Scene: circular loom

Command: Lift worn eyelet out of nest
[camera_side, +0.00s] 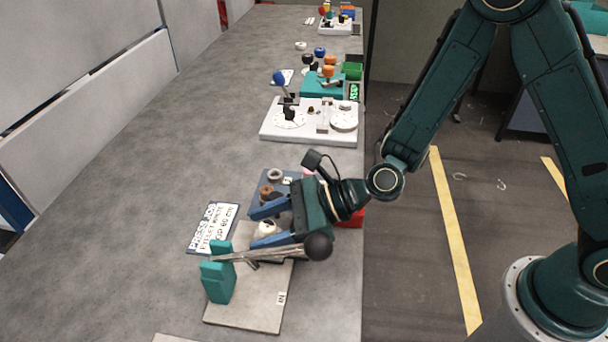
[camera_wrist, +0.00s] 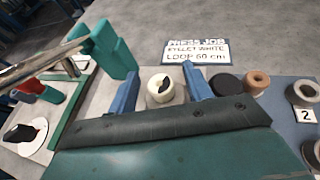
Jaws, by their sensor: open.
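A white eyelet (camera_wrist: 162,86) with a dark hole sits on a small grey block, seemingly the nest, in the wrist view. It also shows in the side view (camera_side: 267,228), partly hidden by my gripper. My gripper (camera_wrist: 161,76) is open, with one blue finger on each side of the eyelet. A gap shows between each finger and the eyelet in the wrist view. In the side view my gripper (camera_side: 254,229) is low over the pale base plate (camera_side: 245,307). I cannot tell whether the fingers touch the plate.
A teal press frame (camera_side: 217,275) and a metal lever with a black ball knob (camera_side: 318,246) stand close beside my gripper. A sign (camera_wrist: 195,51) reads "PRESS JOB EYELET WHITE LOOP 60 cm". A blue-grey tray (camera_wrist: 286,99) holds black, brown and grey rings at right.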

